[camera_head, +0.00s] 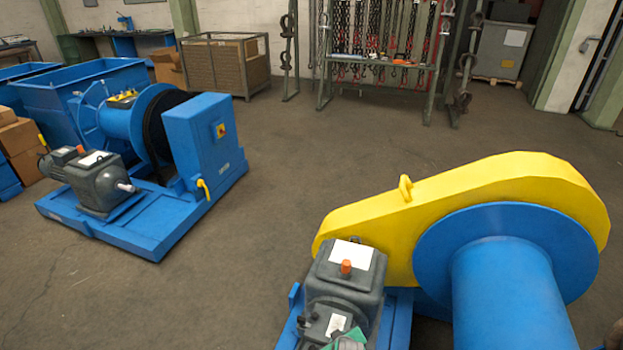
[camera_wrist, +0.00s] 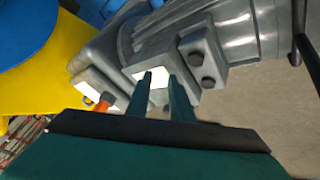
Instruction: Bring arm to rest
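My gripper (camera_wrist: 160,75) points at the grey motor and gearbox unit in the wrist view. Its two narrow dark green fingers stand a little apart with nothing between them but a view of a white label (camera_wrist: 155,93) behind. Whether the tips touch the unit I cannot tell. In the head view a small green part of my gripper shows at the bottom edge, in front of the grey gearbox (camera_head: 345,275). This gearbox has an orange cap (camera_head: 346,267) and sits beside the yellow chain guard (camera_head: 450,200). Most of my arm is out of view.
A blue drum (camera_head: 510,290) with a wide flange stands right of the gearbox. A second blue winch (camera_head: 195,130) on a blue base is at the left. A chain rack (camera_head: 385,60) stands at the back. The floor between the two machines is clear.

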